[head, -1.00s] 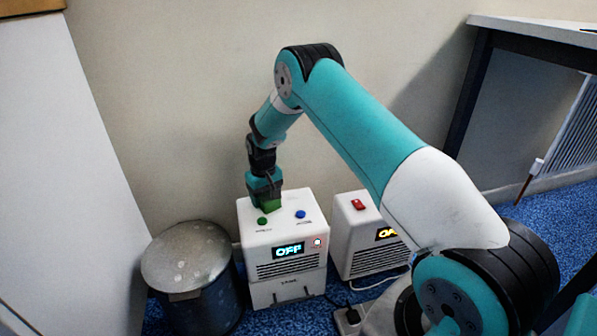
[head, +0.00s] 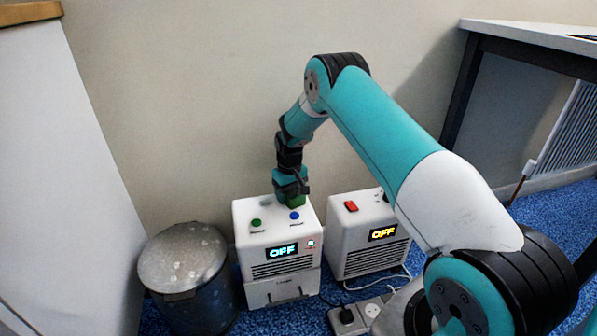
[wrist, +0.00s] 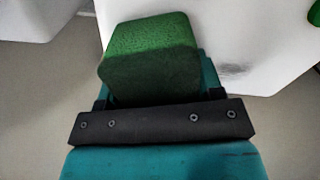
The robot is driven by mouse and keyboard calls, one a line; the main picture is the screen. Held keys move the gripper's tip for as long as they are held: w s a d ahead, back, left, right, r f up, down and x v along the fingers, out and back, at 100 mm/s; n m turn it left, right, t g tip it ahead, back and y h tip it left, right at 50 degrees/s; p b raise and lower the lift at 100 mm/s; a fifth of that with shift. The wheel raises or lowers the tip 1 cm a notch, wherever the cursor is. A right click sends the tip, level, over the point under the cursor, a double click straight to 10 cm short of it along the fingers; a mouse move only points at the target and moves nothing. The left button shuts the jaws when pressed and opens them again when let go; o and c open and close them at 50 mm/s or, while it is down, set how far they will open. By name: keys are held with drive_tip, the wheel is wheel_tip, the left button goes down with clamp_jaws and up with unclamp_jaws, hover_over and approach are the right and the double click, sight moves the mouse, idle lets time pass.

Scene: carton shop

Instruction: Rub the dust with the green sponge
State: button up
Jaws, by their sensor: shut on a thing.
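My gripper (head: 291,188) is shut on the green sponge (head: 294,201) and points down at the back of the left white unit's top (head: 272,212). The sponge shows behind the blue button (head: 294,216); I cannot tell whether it touches the top. In the wrist view the sponge (wrist: 150,48) sits between the jaws of my gripper (wrist: 153,88), its block end sticking out over the white surface. A dark grey smudge, seemingly the dust (wrist: 235,68), lies on the white surface just right of the sponge. I cannot make out the dust in the head view.
The left unit has a green button (head: 256,224) and a display reading OFF. A second white unit (head: 365,255) with a red switch (head: 351,206) stands close on the right. A lidded metal bin (head: 183,258) stands left. A power strip (head: 360,313) lies in front.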

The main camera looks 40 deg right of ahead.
drive_tip(key=shift+s+d+f, duration=0.1)
drive_tip(key=shift+s+d, duration=0.05)
drive_tip(key=shift+d, duration=0.3)
wheel_tip(320, 180, up, 2)
drive_tip(key=shift+d+r+p, duration=0.15)
drive_tip(key=shift+r+p, duration=0.1)
drive_tip(key=shift+p, duration=0.5)
wheel_tip(320, 180, up, 6)
drive_tip(key=p, duration=0.4)
drive_tip(key=shift+f+p, duration=0.15)
drive_tip(key=shift+p, duration=0.25)
drive_tip(key=shift+s, duration=0.1)
